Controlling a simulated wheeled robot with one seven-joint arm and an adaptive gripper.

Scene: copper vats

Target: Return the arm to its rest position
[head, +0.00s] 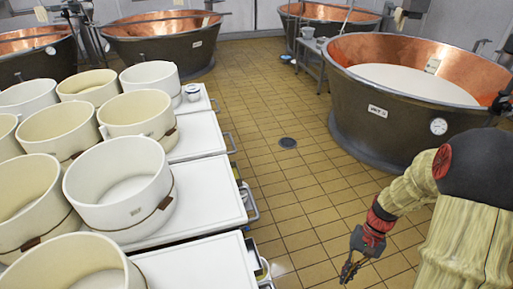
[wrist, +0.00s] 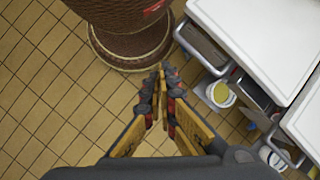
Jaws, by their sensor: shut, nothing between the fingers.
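My gripper (head: 350,268) hangs at the lower right in the head view, pointing down over the tiled floor. My arm, in a pale ribbed cover, comes in from the right edge, bent at a dark rounded joint. In the wrist view my gripper (wrist: 162,75) is shut, its fingertips together with nothing between them. It touches nothing that I can see. Part of my own brown base shows at the top of the wrist view.
White carts (head: 205,268) with several round moulds (head: 120,185) stand on the left. A copper vat (head: 375,125) with white liquid stands at the right. Other vats (head: 165,45) line the back. The tiled floor (head: 290,190) between is clear, with a round drain (head: 288,143).

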